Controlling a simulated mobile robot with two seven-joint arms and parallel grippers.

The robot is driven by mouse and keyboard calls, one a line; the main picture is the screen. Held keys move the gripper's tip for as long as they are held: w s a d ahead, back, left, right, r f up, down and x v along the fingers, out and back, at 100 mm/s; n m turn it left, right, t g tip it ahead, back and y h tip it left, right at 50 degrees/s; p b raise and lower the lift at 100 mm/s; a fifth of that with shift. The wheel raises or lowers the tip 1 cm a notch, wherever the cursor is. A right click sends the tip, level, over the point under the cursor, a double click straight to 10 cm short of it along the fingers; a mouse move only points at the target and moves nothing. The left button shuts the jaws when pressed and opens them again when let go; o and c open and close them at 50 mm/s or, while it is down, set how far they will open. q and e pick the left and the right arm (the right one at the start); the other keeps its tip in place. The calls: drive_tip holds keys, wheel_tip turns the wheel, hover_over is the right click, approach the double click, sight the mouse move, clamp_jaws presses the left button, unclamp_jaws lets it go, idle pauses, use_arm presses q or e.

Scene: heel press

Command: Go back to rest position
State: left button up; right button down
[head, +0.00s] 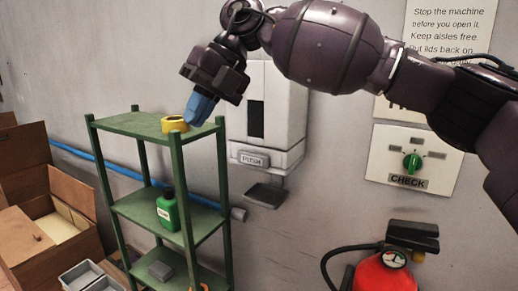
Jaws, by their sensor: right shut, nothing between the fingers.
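My right arm comes in from the right across the top of the head view. Its gripper (198,108) has blue fingertips and points down over the right end of the green shelf's top board (133,123). The fingers are closed together with nothing seen between them. They are close to a yellow tape roll (174,125) on that board; I cannot tell whether they touch it. My left gripper is not in view.
A white dispenser marked PUSH (253,159) hangs behind the gripper. A CHECK dial panel (412,160) and a red extinguisher (385,273) are at the right. A green bottle (168,210) stands on the middle shelf. Cardboard boxes (25,150) and grey bins (80,276) are at the left.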

wheel_tip(320, 180, down, 15)
drive_tip(key=m+g+y, duration=0.4)
drive_tip(key=m+y, duration=0.1)
drive_tip(key=y, duration=0.7)
drive_tip(key=w+d+f+m+t+h+b, duration=0.1)
drive_tip(key=d+f+m+t, duration=0.7)
drive_tip(key=f+m+t, duration=0.3)
drive_tip(key=w+d+f+m+t+h+b, duration=0.1)
drive_tip(key=d+f+m+t+h, duration=0.1)
drive_tip(key=d+f+m+t, duration=0.9)
drive_tip(key=s+d+f+m+t+h, duration=0.2)
drive_tip(key=s+d+f+m+h, duration=0.5)
drive_tip(key=d+f+m+h, duration=0.45)
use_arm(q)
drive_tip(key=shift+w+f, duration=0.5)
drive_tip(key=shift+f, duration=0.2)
use_arm(e)
drive_tip(key=s+d+f+m+g+h, duration=0.2)
drive_tip(key=s+d+f, duration=0.1)
drive_tip(key=s+f, duration=0.3)
drive_tip(key=s+d+f+m+g+h, duration=0.1)
drive_tip(key=s+d+f+m+g, duration=0.1)
drive_tip(key=s+f, duration=0.5)
drive_tip(key=s+d+g, duration=0.1)
drive_tip(key=s+d, duration=0.1)
drive_tip(key=s, duration=0.1)
drive_tip(key=shift+d+g+h, duration=0.15)
drive_tip(key=shift+g+h, duration=0.15)
drive_tip(key=shift+h, duration=0.05)
